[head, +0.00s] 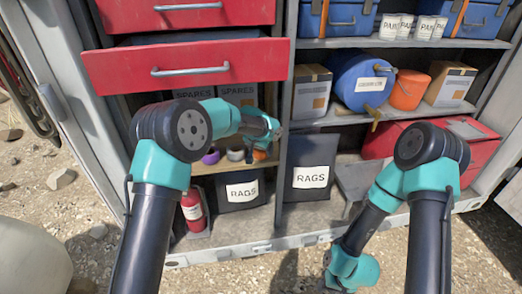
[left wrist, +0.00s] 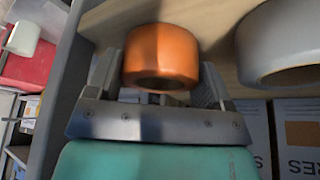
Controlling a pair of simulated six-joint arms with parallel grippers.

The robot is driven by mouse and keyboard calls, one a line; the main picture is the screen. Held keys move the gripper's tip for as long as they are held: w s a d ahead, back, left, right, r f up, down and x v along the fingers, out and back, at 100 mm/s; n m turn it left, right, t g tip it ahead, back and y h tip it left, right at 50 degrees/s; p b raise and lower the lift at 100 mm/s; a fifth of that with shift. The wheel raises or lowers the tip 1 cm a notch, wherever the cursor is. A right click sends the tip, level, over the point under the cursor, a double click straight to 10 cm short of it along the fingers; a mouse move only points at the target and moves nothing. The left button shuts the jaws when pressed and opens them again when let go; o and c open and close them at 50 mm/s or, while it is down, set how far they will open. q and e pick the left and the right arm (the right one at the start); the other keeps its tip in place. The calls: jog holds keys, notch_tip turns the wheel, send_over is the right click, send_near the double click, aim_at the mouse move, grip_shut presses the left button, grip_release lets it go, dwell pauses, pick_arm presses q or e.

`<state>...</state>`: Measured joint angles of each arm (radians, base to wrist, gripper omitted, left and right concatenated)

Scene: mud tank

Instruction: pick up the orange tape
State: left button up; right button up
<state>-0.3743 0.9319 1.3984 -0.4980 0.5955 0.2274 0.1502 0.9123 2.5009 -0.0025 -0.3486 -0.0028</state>
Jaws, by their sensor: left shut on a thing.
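The orange tape (left wrist: 162,50) is a thick orange roll, seen large in the left wrist view between the two fingers of my left gripper (left wrist: 159,78). The gripper is shut on it, with one finger on each side. In the head view the orange tape (head: 260,154) shows only partly, just below my left wrist, in the cabinet's lower wooden-shelf compartment. The left fingertips are hard to make out there. My right arm reaches down to the bottom edge of the head view, and its gripper does not show.
A pale grey roll (left wrist: 285,42) stands beside the orange tape, and a purple roll (head: 210,157) is farther left on the wooden shelf (head: 203,168). An open red drawer (head: 185,68) overhangs above. Boxes labelled RAGS (head: 311,176) sit below and right.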

pick_arm(q)
jog(key=shift+r, duration=1.65)
jog(key=shift+s+r, duration=0.15)
jog(key=shift+s, duration=0.05)
jog(key=s, duration=0.5)
jog(key=s+r, duration=0.1)
jog(key=s, duration=0.9)
jog(key=shift+s+r, duration=0.2)
jog(key=shift+s, duration=0.1)
